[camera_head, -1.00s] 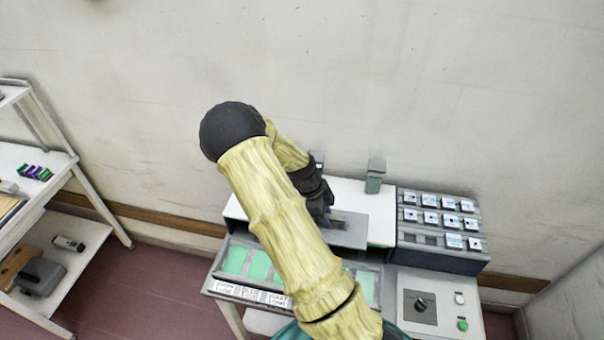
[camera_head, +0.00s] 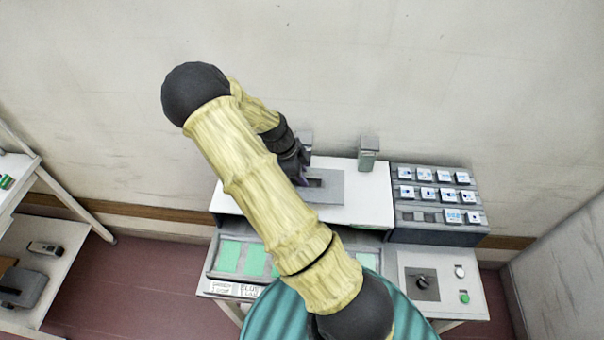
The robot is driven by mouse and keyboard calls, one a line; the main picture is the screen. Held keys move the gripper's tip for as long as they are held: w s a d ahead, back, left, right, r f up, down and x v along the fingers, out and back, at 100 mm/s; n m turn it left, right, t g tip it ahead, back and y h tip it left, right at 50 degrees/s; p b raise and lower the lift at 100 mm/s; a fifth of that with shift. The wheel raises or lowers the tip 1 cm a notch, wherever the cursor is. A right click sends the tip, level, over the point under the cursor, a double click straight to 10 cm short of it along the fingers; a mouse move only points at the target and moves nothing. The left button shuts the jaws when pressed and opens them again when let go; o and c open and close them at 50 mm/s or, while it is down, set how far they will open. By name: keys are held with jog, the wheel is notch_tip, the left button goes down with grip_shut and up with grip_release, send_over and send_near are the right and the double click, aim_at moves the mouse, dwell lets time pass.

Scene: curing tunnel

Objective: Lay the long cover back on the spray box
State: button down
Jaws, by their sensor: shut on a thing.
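The spray box looks to be the white-topped unit (camera_head: 370,200) on the bench against the wall. A flat grey plate with a darker strip in it, which looks like the long cover (camera_head: 332,190), is over the middle of the white top. My gripper (camera_head: 303,181) is at the left part of this plate, shut on it. My own arm hides the fingertips and the plate's left end. I cannot tell whether the plate touches the white top or hangs just above it.
A dark rack of white labelled blocks (camera_head: 436,206) adjoins the box on the right, with a knob panel (camera_head: 432,285) in front. Two grey posts stand behind; one is clear (camera_head: 368,154). A tray with green panels (camera_head: 232,258) lies in front. A shelf unit (camera_head: 40,270) stands left.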

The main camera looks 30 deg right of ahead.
jog(key=shift+f+b, duration=2.4)
jog(key=shift+f, duration=0.8)
jog(key=shift+f, duration=0.25)
jog(key=c, duration=1.2)
grip_release()
jog(key=b+v, duration=0.4)
jog(key=v, duration=1.3)
jog(key=shift+w, duration=0.15)
jog(key=shift+a+r, duration=0.15)
